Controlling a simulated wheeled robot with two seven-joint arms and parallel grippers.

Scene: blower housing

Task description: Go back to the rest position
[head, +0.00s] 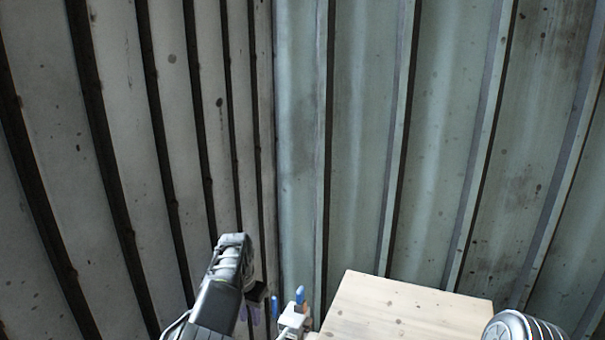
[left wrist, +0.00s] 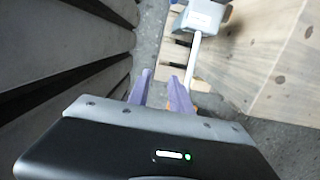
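My left gripper (left wrist: 160,92) shows in the left wrist view with its two purple fingers apart and no held object visible between them. In the head view my left gripper (head: 249,314) is partly hidden at the bottom edge, below the dark wrist. A grey-white block (left wrist: 203,16) with a thin white rod (left wrist: 193,55) lies beyond the fingers in the left wrist view. The rod's near end appears beside the right finger; I cannot tell whether they touch. My right gripper is in neither view.
A pale wooden surface (head: 400,310) is at the bottom right of the head view. It also shows at the right of the left wrist view (left wrist: 285,70). Ribbed metal walls (head: 350,150) meet in a corner behind.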

